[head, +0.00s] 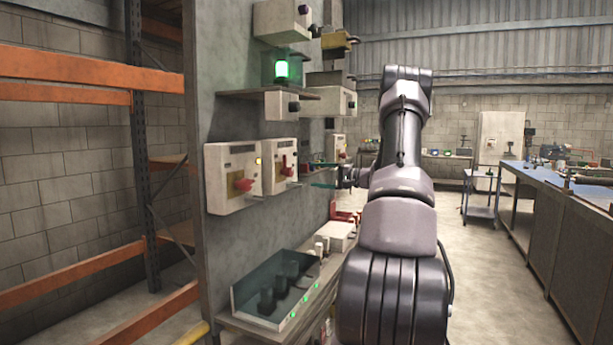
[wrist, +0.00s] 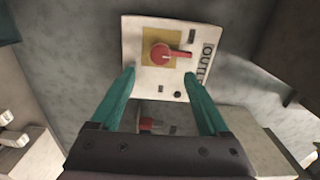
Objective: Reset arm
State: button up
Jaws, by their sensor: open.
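My gripper (head: 314,175) reaches left toward the wall panel in the head view, its two teal fingers apart with nothing between them. In the wrist view the open fingers (wrist: 159,74) spread below a white switch box (wrist: 200,38). The box has a red rotary handle (wrist: 160,53) on a yellow plate, its lever pointing right. Lettering beginning "OUTL" is partly visible. The fingertips overlap the box's lower edge in the picture; I cannot tell whether they touch. Another red knob (wrist: 146,124) shows between the fingers, partly hidden by my gripper.
Switch boxes with red handles (head: 235,178) (head: 281,165) line the grey panel. A lit green lamp (head: 281,69) stands on a shelf above. A tray (head: 262,318) holding dark parts sits below. Orange racking (head: 75,68) stands left; a blue-topped bench (head: 560,188) stands right. The aisle floor (head: 485,265) is clear.

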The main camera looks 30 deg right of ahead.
jog(key=shift+s+d, duration=0.35)
jog(key=shift+s, duration=0.1)
jog(key=s+a+r+n+g+h, duration=0.1)
jog(key=s+a+r+g, duration=0.25)
jog(key=a, duration=0.45)
jog(key=s+a+r+n+g, duration=0.2)
jog(key=s+a, duration=0.3)
jog(key=a, duration=0.3)
jog(key=s+a+r+n+g+h, duration=0.1)
jog(key=s+a+r+g, duration=0.15)
jog(key=s+a, duration=0.4)
jog(key=s+a+n+h, duration=0.1)
jog(key=s+a+h, duration=0.2)
jog(key=s, duration=0.8)
jog(key=s+a+n+t+h, duration=0.1)
jog(key=s+a+h, duration=0.3)
jog(key=s, duration=0.8)
jog(key=shift+s+r, duration=0.3)
jog(key=shift+r, duration=0.1)
